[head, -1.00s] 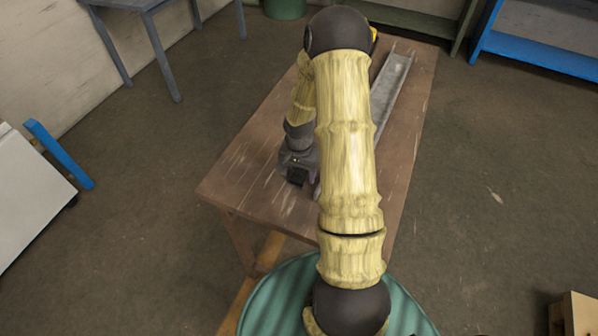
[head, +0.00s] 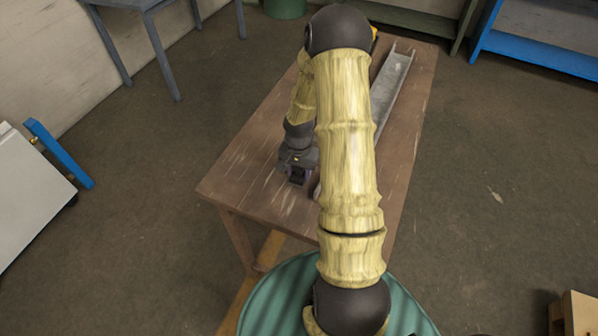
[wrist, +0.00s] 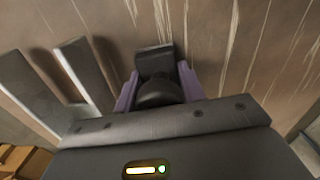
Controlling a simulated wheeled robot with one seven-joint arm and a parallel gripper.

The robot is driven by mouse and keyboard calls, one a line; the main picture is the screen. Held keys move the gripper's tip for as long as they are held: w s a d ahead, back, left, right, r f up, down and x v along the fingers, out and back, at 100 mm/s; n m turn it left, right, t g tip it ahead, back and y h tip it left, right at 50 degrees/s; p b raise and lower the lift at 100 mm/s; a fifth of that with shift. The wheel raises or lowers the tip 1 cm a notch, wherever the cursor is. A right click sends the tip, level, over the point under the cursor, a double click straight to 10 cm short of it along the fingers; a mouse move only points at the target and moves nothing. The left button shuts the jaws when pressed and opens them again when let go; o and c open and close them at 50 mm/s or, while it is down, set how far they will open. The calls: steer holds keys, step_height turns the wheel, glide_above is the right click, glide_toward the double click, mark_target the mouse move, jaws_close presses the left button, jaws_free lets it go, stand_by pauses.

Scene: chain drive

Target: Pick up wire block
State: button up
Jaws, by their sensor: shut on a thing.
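The wire block (wrist: 154,62) is a dark grey, blocky piece with a rounded near part, seen in the wrist view between two purple fingers. My gripper (wrist: 158,72) is shut on it, one finger on each side. In the head view my gripper (head: 297,178) is low over the near left part of the wooden table (head: 245,180). The block is too small and dark to make out clearly there. I cannot tell whether it touches the tabletop.
A long grey metal channel (head: 392,85) lies on the table behind my arm. Two grey bars (wrist: 85,72) show left of my gripper in the wrist view. A green drum (head: 265,300) stands at the table's near end. The table's left part is clear.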

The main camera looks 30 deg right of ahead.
step_height(320, 180, up, 10)
steer(key=shift+b, duration=0.65)
steer(key=o, duration=0.5)
steer(key=shift+c, duration=1.3)
